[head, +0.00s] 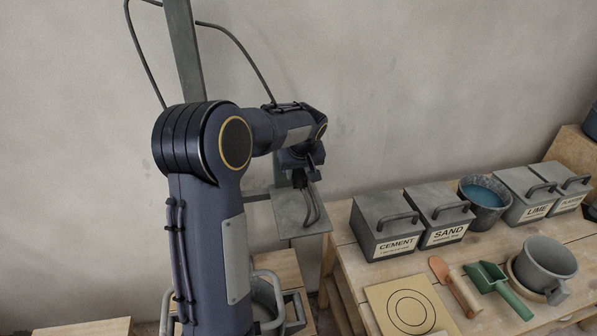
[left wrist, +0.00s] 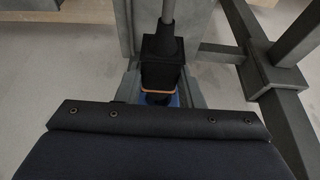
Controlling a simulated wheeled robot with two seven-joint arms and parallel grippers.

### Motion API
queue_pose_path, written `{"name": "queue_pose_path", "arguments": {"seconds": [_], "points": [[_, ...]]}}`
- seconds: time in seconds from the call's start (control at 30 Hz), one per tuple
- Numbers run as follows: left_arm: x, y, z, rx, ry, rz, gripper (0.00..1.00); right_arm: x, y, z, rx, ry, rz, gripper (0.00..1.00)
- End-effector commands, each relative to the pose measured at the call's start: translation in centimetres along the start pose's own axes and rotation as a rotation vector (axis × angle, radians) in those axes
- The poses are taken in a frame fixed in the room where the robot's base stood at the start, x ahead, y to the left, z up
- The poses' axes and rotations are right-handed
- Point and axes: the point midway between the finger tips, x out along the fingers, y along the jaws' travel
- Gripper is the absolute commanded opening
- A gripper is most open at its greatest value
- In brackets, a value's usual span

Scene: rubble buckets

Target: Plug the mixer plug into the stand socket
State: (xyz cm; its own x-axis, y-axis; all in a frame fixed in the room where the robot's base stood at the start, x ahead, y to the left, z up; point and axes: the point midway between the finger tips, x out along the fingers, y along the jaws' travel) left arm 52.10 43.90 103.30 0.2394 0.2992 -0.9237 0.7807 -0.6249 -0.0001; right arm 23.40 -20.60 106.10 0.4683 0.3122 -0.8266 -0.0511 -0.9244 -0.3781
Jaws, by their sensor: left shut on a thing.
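My left gripper (head: 302,170) is at the end of the left arm, in front of the wall and above a grey plate (head: 290,213) of the stand. In the left wrist view, the gripper (left wrist: 161,92) is shut on the black mixer plug (left wrist: 160,62), which has an orange band. The plug's grey cord (left wrist: 168,12) runs away from it at the top. A patch of blue (left wrist: 173,101) shows just beyond the plug between the fingers; I cannot tell whether it is the socket or whether the plug touches it. My right gripper is not in view.
A wooden table (head: 350,262) at right holds a cement box (head: 385,225), a sand box (head: 440,215), a blue-filled bucket (head: 485,196), a green scoop (head: 497,287) and a grey mug (head: 546,265). A grey bucket (head: 265,300) stands low behind my arm. Dark frame bars (left wrist: 285,100) lie right of the gripper.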

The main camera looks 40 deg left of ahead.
Motion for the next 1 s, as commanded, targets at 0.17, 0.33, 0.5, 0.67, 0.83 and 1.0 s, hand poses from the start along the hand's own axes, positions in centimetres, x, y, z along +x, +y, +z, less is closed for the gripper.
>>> {"name": "queue_pose_path", "arguments": {"seconds": [0.17, 0.33, 0.5, 0.67, 0.83, 1.0], "points": [[0.2, 0.0, -0.6, -0.002, -0.001, -0.001, 0.0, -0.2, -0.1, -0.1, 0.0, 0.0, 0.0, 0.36], [0.4, 0.0, -1.2, -0.001, 0.001, 0.0, 0.0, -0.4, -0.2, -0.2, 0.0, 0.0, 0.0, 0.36], [0.6, 0.0, -1.7, -0.001, 0.001, 0.0, 0.0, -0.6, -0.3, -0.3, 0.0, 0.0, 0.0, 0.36], [0.8, 0.0, -2.2, -0.001, 0.0, 0.0, 0.0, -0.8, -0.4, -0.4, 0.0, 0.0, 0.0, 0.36], [1.1, 0.0, -2.6, -0.002, 0.001, 0.0, 0.0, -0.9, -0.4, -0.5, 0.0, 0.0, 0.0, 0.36], [1.1, 0.0, -2.6, -0.001, 0.001, 0.0, 0.0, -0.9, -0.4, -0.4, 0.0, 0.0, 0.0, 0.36]]}}
